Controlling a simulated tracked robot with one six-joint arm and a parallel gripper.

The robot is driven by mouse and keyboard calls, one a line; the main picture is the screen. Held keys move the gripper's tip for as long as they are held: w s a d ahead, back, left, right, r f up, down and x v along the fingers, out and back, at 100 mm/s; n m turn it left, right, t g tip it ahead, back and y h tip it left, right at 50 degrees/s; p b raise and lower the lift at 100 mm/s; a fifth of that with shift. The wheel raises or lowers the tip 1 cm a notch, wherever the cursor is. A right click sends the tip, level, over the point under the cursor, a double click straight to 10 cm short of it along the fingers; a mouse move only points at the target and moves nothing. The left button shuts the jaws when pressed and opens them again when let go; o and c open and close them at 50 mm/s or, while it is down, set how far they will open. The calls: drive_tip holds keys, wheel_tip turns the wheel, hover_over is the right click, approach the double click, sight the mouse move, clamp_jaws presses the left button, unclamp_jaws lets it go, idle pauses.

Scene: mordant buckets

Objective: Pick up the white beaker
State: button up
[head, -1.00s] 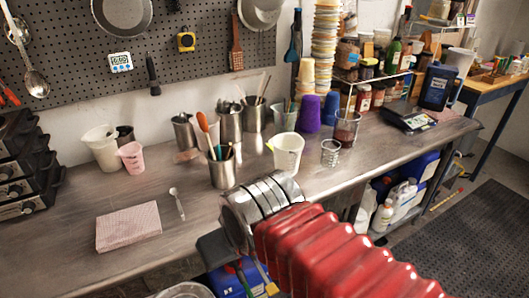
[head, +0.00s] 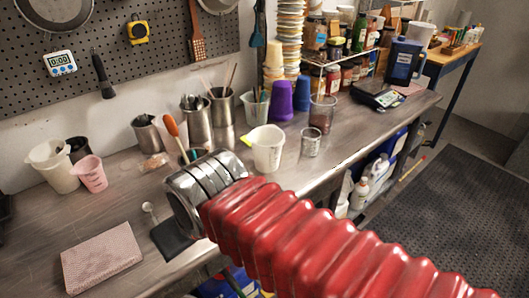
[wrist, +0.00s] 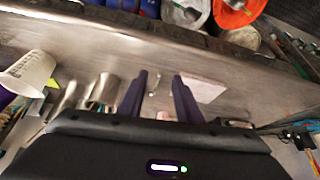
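A white beaker (head: 268,150) with a pouring lip stands upright on the bench, right of the steel cup of utensils and behind my arm. It also shows in the wrist view at the left edge (wrist: 28,74), tilted by the camera angle. A second, larger white beaker (head: 52,168) stands at the bench's left, beside a pink beaker (head: 90,174). My gripper (wrist: 161,76) is open, with two dark fingers apart and nothing between them. In the head view my arm mostly hides it. It is apart from both white beakers.
A folded cloth (head: 101,258) lies at the bench's front left, with a small spoon (head: 150,211) near it. Steel utensil cups (head: 197,122) stand behind, and a small glass (head: 311,142) stands right of the central white beaker. Bare bench shows left of my arm.

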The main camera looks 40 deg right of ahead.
drive_tip(key=shift+o, duration=0.5)
